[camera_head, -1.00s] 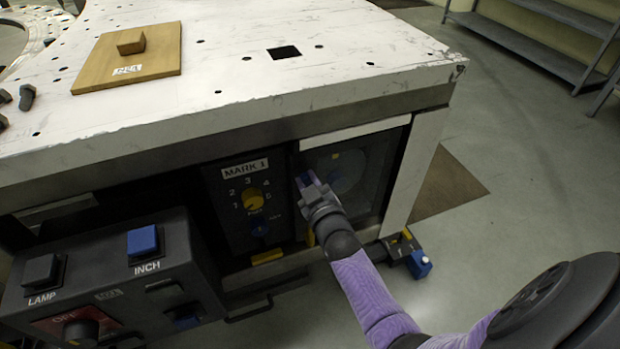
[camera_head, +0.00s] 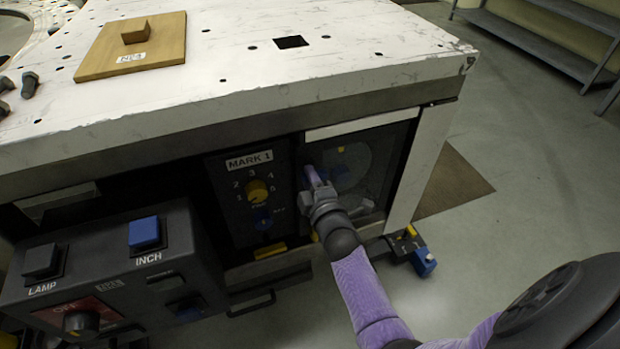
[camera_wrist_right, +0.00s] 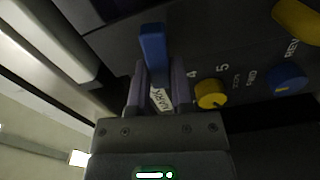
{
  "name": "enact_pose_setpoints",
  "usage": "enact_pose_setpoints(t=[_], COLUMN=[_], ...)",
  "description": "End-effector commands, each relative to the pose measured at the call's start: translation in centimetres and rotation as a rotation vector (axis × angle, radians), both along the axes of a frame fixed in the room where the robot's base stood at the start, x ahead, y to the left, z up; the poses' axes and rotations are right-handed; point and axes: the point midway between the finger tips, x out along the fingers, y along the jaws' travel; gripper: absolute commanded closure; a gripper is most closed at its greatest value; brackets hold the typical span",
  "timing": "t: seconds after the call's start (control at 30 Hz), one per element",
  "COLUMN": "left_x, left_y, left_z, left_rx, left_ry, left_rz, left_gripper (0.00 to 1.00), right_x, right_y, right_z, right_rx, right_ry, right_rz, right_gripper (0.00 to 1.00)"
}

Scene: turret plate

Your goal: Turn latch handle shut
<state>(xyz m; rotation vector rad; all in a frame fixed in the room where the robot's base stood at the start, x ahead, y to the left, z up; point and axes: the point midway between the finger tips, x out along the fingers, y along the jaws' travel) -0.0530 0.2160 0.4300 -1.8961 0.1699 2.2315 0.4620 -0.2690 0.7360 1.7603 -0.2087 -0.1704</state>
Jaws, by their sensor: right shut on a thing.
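The blue latch handle (camera_wrist_right: 153,52) stands up between the two purple fingers of my right gripper (camera_wrist_right: 157,88) in the right wrist view. The fingers are shut on it. In the head view my right gripper (camera_head: 318,178) is at the left side of a dark panel with a round disc (camera_head: 352,163), under the table's front edge. My left gripper is not in view.
Left of my gripper is the MARK 1 panel with a yellow knob (camera_head: 258,191) and a small blue knob (camera_head: 263,217). A control box (camera_head: 110,265) with LAMP and INCH buttons juts out at lower left. The white tabletop (camera_head: 230,65) overhangs above. Floor is open at right.

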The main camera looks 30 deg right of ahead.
Motion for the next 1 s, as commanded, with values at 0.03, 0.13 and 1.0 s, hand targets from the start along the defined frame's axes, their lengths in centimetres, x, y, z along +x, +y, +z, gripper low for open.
enact_pose_setpoints(t=[0.03, 0.13, 1.0], left_x=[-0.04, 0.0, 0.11], left_y=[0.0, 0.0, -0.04], left_z=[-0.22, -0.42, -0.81], left_rx=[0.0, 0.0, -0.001], left_ry=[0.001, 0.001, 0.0], left_rz=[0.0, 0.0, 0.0], left_gripper=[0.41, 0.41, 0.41], right_x=[-0.03, -0.03, -0.03], right_y=[0.04, 0.04, 0.04], right_z=[-0.27, -0.33, -0.41], right_rx=[-0.026, -0.082, -0.209], right_ry=[0.009, 0.022, 0.053], right_rz=[0.0, 0.0, 0.001], right_gripper=[1.0, 1.0, 1.0])
